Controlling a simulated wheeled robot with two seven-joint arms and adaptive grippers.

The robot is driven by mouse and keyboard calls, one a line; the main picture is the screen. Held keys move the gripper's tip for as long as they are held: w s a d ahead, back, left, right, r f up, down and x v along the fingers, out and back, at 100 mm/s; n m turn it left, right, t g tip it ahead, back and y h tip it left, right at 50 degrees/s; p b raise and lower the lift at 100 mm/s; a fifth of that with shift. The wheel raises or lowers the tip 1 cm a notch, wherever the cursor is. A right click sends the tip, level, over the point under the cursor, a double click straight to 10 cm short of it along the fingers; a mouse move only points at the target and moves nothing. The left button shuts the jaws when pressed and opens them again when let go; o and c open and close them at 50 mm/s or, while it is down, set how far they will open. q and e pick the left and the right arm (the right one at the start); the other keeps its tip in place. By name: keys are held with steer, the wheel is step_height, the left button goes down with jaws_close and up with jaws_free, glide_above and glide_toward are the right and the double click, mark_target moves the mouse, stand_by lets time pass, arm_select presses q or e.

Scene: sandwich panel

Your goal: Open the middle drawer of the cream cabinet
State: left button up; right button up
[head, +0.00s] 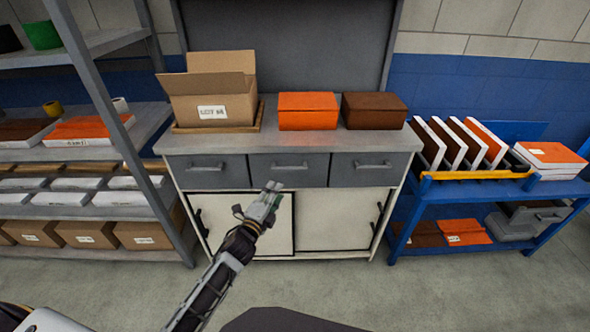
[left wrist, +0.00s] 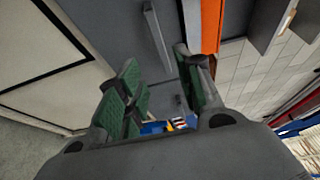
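The cream cabinet (head: 342,216) has a row of three grey drawers under its top. The middle drawer (head: 312,178) looks shut, with a grey bar handle (head: 291,167) across its front. My left gripper (head: 273,188) is just below that handle in the head view, in front of the lower edge of the drawer. In the left wrist view its green-padded fingers (left wrist: 160,90) stand apart with nothing between them. A grey bar handle (left wrist: 158,38) shows beyond the fingers, apart from them. My right gripper is not in view.
An open cardboard box (head: 212,100), an orange box (head: 307,111) and a brown box (head: 374,110) stand on the cabinet top. Below are cream doors with dark handles. A grey shelf rack (head: 118,120) is left, a blue rack (head: 480,192) right. The floor in front is clear.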

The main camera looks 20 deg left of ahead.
arm_select(q)
steer(key=shift+r, duration=0.1)
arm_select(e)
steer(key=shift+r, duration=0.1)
arm_select(q)
steer(key=shift+w, duration=0.15)
glide_toward(288, 170)
steer(key=shift+w, duration=1.8)
steer(key=shift+w+d, duration=0.3)
steer(key=shift+w, duration=0.65)
steer(key=w, duration=0.3)
steer(key=w+b, duration=0.1)
steer(key=shift+w+d, duration=0.3)
steer(key=shift+w, duration=0.4)
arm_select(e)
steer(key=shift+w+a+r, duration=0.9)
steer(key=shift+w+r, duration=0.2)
